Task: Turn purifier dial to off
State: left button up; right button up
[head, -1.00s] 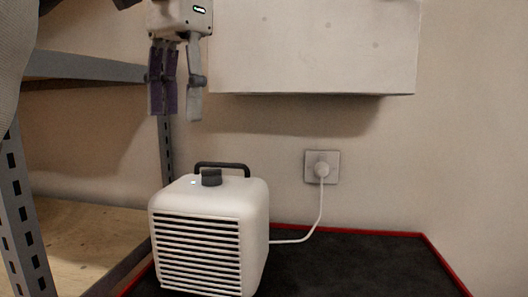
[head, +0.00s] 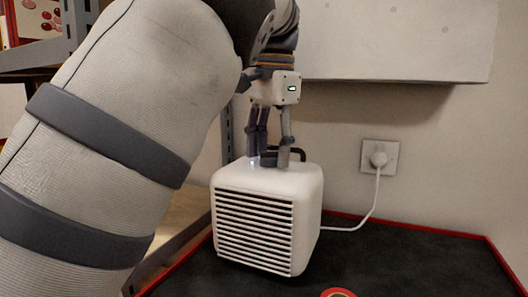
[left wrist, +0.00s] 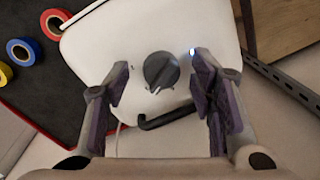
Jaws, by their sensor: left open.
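The white purifier (head: 265,225) stands upright on the dark mat, its slatted front toward me. Its dark round dial (left wrist: 161,71) sits on the top face, with a lit indicator (left wrist: 191,52) beside it and a black handle (left wrist: 168,118) close by. My left gripper (head: 269,160) is just over the purifier's top, pointing down. In the left wrist view its two purple-padded fingers (left wrist: 160,88) are open, one on each side of the dial, with gaps between pads and dial. In the head view the fingers largely hide the dial. My right gripper is not in view.
The dark red-edged mat (head: 400,255) is clear to the right of the purifier. A white cord runs to a wall socket (head: 380,157). A white wall box (head: 400,40) hangs behind. Tape rolls (left wrist: 24,50) lie on the mat. Metal shelving stands left.

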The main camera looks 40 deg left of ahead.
pick_arm(q)
jog(key=shift+w+a+f, duration=0.1)
jog(key=shift+w+f, duration=0.05)
jog(key=shift+w, duration=0.05)
jog(key=c, duration=1.2)
jog(key=shift+n, duration=0.3)
jog(key=n, duration=0.4)
jog(key=n+g, duration=0.1)
jog(key=n, duration=0.5)
jog(key=shift+w+n, duration=0.1)
jog(key=shift+n, duration=0.2)
